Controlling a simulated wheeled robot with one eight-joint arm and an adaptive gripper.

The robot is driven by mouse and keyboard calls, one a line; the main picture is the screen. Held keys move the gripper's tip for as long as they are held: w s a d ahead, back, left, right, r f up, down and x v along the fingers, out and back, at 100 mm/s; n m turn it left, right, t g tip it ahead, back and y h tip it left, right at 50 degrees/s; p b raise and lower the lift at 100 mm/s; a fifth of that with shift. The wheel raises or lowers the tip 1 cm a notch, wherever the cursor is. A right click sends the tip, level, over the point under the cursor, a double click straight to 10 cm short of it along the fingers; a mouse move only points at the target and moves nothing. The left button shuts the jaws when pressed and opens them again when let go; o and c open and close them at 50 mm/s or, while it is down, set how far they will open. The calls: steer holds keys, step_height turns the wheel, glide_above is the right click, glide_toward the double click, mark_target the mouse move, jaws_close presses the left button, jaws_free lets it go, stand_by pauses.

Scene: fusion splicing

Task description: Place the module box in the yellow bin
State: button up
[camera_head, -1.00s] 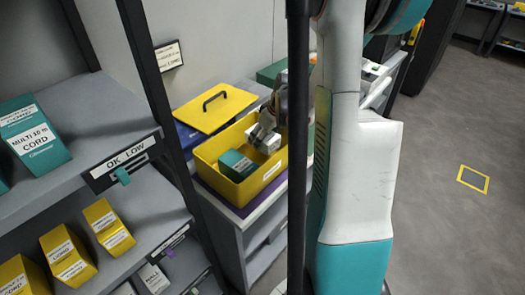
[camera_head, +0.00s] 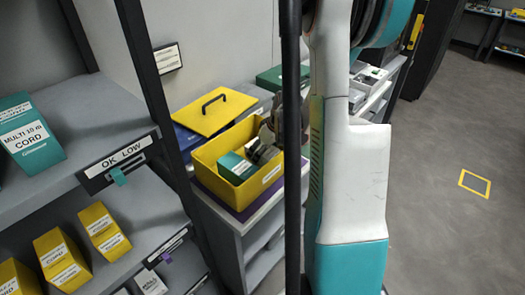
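The yellow bin (camera_head: 252,187) stands open on a low cabinet in the middle of the view. A teal box with a white label (camera_head: 237,167) lies inside it at the front left; its lettering is too small to read, so I cannot tell whether it is the module box. My gripper (camera_head: 258,152) reaches down into the bin from the right, just right of the teal box. Its grey fingers are small and partly hidden by a dark post. I cannot tell whether they are open, or whether they hold anything.
A yellow lid (camera_head: 213,111) with a black handle lies behind the bin on a blue container (camera_head: 187,138). A shelf (camera_head: 75,117) with labelled teal and yellow boxes fills the left. Open floor (camera_head: 440,200) is at right.

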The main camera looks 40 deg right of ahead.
stand_by(0.3)
steer(key=p+v, duration=0.4)
steer(key=v, duration=0.8)
steer(key=shift+r, duration=0.25)
